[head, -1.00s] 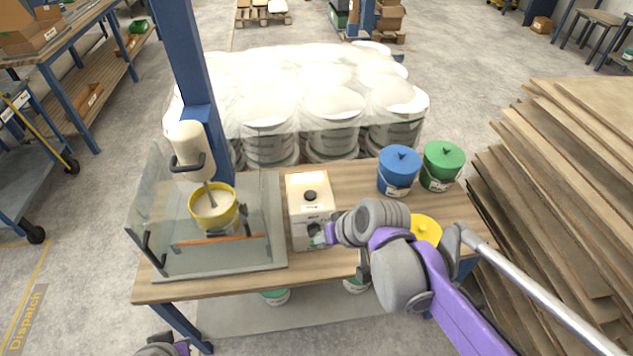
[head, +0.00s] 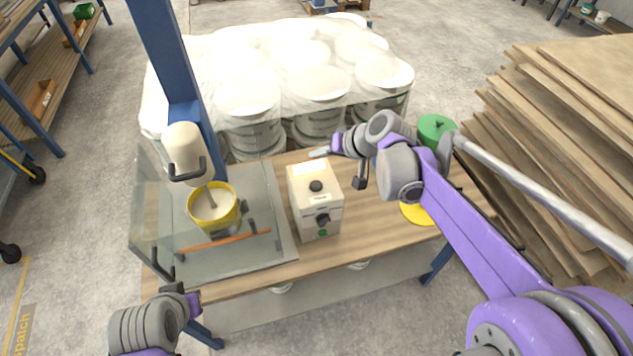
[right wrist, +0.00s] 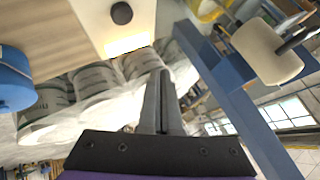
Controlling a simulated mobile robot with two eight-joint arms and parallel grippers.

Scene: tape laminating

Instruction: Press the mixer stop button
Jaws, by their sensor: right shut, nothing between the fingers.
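The mixer has a cream head (head: 184,152) on a blue column (head: 168,60), with its stirrer in a yellow bucket (head: 214,207). The white control box (head: 317,198) stands right of it. It has a black round button (head: 316,186) and a lit panel on top, and a black knob (head: 323,219) and a green button (head: 323,233) on the front. My right gripper (head: 320,152) is shut and empty, above the box's back edge, apart from it. In the right wrist view its fingers (right wrist: 164,102) are together, below the black top button (right wrist: 121,13). My left gripper (head: 190,300) is low at front left; its fingers are unclear.
A clear guard (head: 155,215) stands around the mixer's left and front. A blue bucket, mostly hidden by my right arm, and a green bucket (head: 436,130) stand at right, with a yellow lid (head: 418,213). Wrapped white buckets (head: 280,80) stand behind the table.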

